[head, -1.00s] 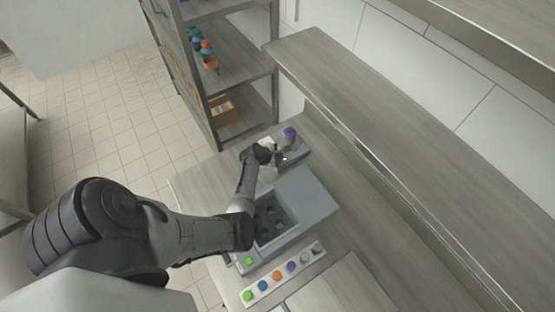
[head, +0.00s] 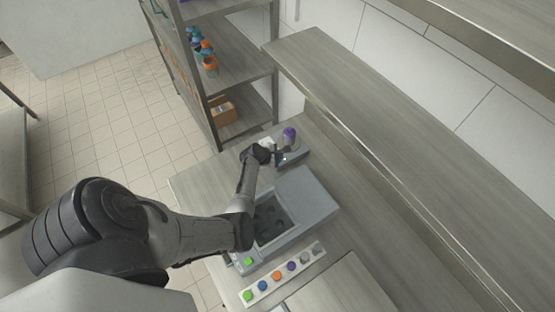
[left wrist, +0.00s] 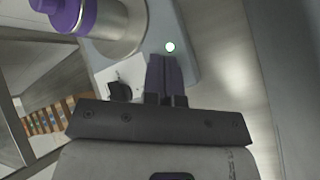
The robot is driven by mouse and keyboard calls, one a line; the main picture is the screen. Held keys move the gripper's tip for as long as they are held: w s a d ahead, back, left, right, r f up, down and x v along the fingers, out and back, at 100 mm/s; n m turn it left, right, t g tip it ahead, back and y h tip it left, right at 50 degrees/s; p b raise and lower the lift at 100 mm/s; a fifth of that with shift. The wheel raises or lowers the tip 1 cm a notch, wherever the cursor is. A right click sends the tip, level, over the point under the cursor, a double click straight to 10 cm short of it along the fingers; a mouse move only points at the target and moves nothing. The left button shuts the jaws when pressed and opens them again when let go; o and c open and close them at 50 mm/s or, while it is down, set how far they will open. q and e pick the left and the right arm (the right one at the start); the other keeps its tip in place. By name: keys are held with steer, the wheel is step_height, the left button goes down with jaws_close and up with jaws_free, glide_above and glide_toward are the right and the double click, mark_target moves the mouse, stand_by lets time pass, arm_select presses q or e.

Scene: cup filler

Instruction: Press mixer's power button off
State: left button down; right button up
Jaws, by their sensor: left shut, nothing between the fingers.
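The mixer (head: 300,158) stands at the far end of the counter, with a grey base and a purple-capped cylinder (head: 289,136). In the left wrist view its purple cap (left wrist: 70,14) and pale cylinder (left wrist: 118,25) are at upper left. A small round lit button (left wrist: 170,47), whitish with a green rim, is on the grey base; it is a bright dot in the head view (head: 284,158). My left gripper (head: 279,158) is shut and empty. In the left wrist view its fingertips (left wrist: 164,57) appear just beside and below the button; contact cannot be told. My right gripper is not in view.
A grey machine with a dark open well (head: 318,196) stands nearer on the counter. A strip with several coloured knobs (head: 305,257) lies before it. A shelf rack (head: 228,65) with coloured items stands behind, and a long raised ledge (head: 370,120) runs along the right.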

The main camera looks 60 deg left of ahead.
arm_select(q)
steer(key=shift+f, duration=0.25)
stand_by(0.3)
steer(key=shift+f, duration=0.25)
steer(key=shift+f+b, duration=0.2)
steer(key=shift+b, duration=0.15)
stand_by(0.4)
steer(key=shift+r, duration=0.15)
steer(key=shift+r+p, duration=0.5)
steer(key=shift+p, duration=0.3)
